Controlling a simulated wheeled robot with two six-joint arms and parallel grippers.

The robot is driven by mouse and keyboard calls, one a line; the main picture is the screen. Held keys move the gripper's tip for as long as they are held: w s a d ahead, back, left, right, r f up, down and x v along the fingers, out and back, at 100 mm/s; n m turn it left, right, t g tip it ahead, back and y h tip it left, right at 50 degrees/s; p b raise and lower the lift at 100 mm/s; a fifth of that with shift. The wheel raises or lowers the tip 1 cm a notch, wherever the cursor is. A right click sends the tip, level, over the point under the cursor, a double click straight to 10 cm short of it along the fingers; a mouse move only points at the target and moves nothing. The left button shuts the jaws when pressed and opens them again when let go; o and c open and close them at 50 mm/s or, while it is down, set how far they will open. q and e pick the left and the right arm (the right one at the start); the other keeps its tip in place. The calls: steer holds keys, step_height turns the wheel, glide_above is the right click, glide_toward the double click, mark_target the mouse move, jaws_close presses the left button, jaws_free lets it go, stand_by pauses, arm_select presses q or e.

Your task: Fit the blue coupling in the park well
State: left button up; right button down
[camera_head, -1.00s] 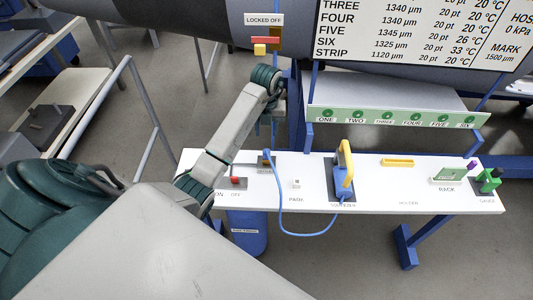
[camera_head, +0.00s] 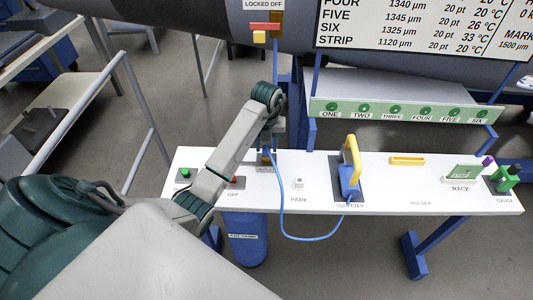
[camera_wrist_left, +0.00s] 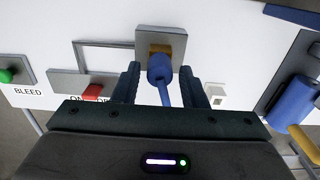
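The blue coupling (camera_wrist_left: 159,70) sits at a brass fitting on a grey plate (camera_wrist_left: 160,38) in the left wrist view, its blue hose running toward me. My left gripper (camera_wrist_left: 160,84) is open, one finger on each side of the coupling, with small gaps showing. In the head view my left gripper (camera_head: 267,146) points down at the outlet, and mostly hides the coupling. The park well (camera_head: 298,183) is a small white block with a dark opening, right of the outlet by the PARK label; it also shows in the left wrist view (camera_wrist_left: 215,95). My right gripper is not in view.
The blue hose (camera_head: 281,222) loops below the white bench's (camera_head: 390,188) front edge to the yellow-handled squeezer (camera_head: 350,170). A red switch (camera_wrist_left: 92,91) and green button (camera_wrist_left: 7,75) lie left of the outlet. The bench around PARK is clear.

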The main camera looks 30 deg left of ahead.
mark_target(267, 147)
arm_select(q)
steer(key=shift+r, duration=0.1)
steer(key=c, duration=0.7)
step_height(267, 147, up, 7)
steer(key=p, duration=0.6)
steer(key=shift+r+p, duration=0.2)
steer(key=shift+p, duration=0.1)
steer(key=shift+f, duration=0.15)
